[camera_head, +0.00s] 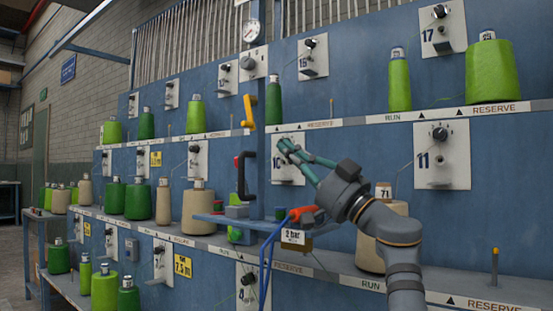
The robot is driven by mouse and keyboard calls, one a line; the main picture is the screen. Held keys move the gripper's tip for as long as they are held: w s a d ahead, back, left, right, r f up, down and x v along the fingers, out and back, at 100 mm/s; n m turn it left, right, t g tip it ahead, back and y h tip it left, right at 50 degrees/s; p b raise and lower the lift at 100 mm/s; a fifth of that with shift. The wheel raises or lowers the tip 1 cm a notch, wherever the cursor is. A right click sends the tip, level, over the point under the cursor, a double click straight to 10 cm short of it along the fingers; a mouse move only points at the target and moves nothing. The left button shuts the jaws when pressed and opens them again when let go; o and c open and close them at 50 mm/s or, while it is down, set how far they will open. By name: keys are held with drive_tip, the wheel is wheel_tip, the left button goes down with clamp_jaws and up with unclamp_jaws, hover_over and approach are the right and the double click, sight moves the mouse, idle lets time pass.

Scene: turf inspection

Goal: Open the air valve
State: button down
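A yellow crank-shaped lever (248,112) is on the blue upright at the centre, below a round pressure gauge (252,31) and a grey plate with a dark knob (251,63). It looks like the air valve's handle, but no label on it is readable. My gripper (290,151) reaches in from the lower right, with its teal fingers in front of the plate marked 10 (289,170). It is to the right of the yellow lever and lower, apart from it in the picture. Nothing shows held in the fingers; their opening is unclear at this angle.
A black handle with a red end (243,176) stands below the lever. An orange-red tool (303,213) with a blue hose lies on a small blue shelf (238,221), near a "2 bar" sign (293,237). A beige cone (370,258) stands behind my arm. Green cones (273,101) line the ledges.

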drive_tip(key=shift+b+v, duration=0.35)
drive_tip(key=shift+v, duration=0.45)
drive_tip(key=shift+a, duration=0.1)
